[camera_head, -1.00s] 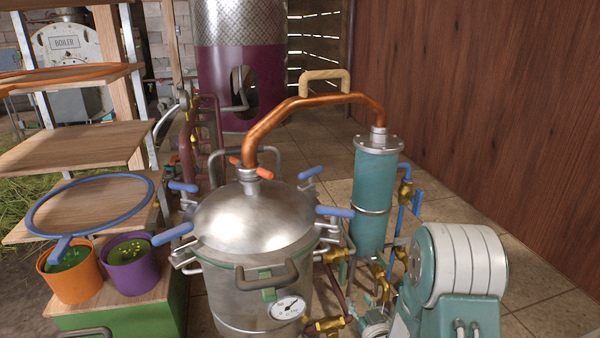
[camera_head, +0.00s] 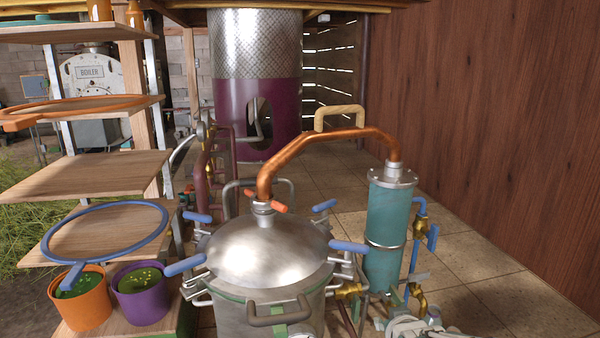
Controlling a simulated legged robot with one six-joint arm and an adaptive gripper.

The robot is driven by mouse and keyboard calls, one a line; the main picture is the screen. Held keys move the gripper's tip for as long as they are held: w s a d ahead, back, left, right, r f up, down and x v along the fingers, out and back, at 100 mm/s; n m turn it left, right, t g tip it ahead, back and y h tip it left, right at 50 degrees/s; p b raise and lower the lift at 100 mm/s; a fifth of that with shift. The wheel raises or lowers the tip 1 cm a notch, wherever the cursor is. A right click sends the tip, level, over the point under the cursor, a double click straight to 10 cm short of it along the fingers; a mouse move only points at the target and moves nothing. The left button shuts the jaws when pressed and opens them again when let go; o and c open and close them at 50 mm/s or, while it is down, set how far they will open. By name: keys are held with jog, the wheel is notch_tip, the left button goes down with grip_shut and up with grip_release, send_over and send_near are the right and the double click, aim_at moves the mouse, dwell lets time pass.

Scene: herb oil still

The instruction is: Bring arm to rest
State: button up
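My arm and gripper do not show in the head camera view. The still pot (camera_head: 268,250) stands at the lower middle with its domed metal lid on and blue-handled clamps around its rim. A copper pipe (camera_head: 325,140) with a wooden handle (camera_head: 340,117) runs from the lid's top to the teal condenser (camera_head: 388,225) on the right. The pot's lower part is cut off by the picture edge.
Wooden shelves (camera_head: 85,175) stand at the left. An orange pot (camera_head: 82,303) and a purple pot (camera_head: 142,297) sit below a blue ring (camera_head: 105,205). A purple tank (camera_head: 258,105) and a boiler (camera_head: 92,95) stand behind. Tiled floor (camera_head: 480,245) is clear at the right, beside the wooden wall (camera_head: 500,110).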

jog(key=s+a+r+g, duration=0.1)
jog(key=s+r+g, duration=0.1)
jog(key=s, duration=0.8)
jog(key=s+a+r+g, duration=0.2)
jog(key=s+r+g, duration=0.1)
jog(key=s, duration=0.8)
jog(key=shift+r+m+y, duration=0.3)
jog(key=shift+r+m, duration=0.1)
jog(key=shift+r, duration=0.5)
